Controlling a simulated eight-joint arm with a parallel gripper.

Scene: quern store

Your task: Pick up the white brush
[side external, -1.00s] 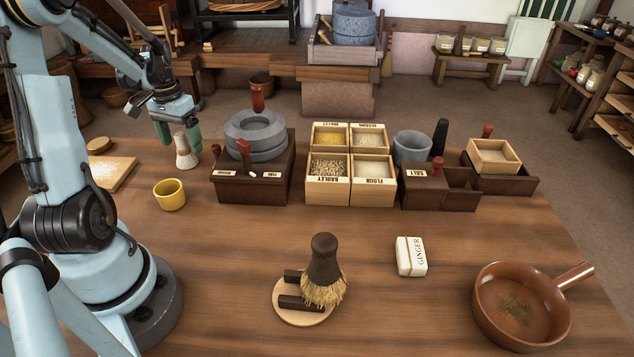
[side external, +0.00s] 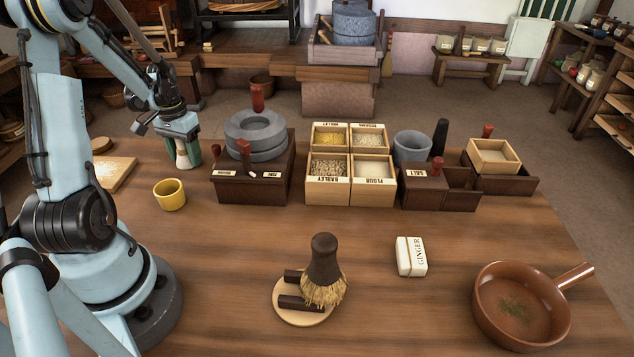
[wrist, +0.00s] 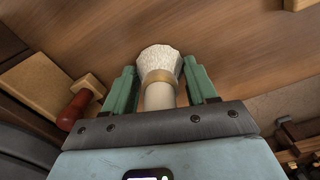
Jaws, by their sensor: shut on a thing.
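The white brush (side external: 183,157) stands upright near the far left of the table, with pale bristles and a light handle. In the wrist view the white brush (wrist: 160,62) shows its bristles and a tan band, with its pale handle between my fingers. My gripper (side external: 186,150) is around it from above, and its green fingers (wrist: 160,92) are shut on the handle. The fingers and wrist hide part of the handle. I cannot tell whether the brush is clear of the table.
A yellow cup (side external: 170,195) stands in front of the brush, and a pale board (side external: 112,173) lies left. A stone quern (side external: 256,135) on a dark wooden base stands right. A dark-handled brush (side external: 325,270) stands nearer the front.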

